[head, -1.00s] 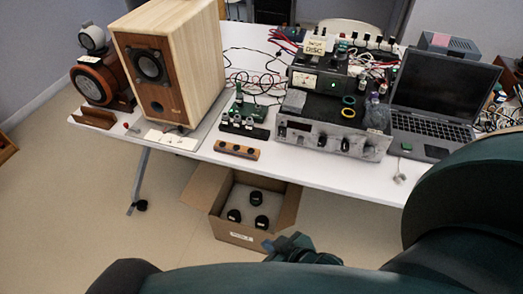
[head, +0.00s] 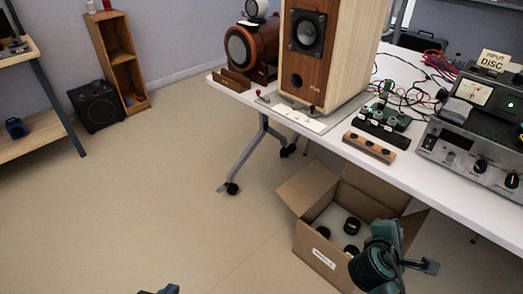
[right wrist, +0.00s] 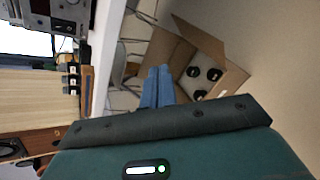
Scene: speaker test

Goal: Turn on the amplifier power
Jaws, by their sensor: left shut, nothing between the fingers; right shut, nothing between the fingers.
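In the head view, a silver-grey unit with round knobs (head: 455,160) stands on the table at the right edge, partly cut off. A black unit with a lit meter and a green light (head: 490,98) sits on it, with a sign reading "INPUT DISC" (head: 495,60). I cannot tell which is the amplifier, and no power switch is clear.
The open cardboard box (head: 325,262) with black round items stands on the floor by the table's front. A wooden speaker (head: 305,75), a small wooden block with knobs (head: 369,147) and loose cables are on the white table (head: 430,185).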

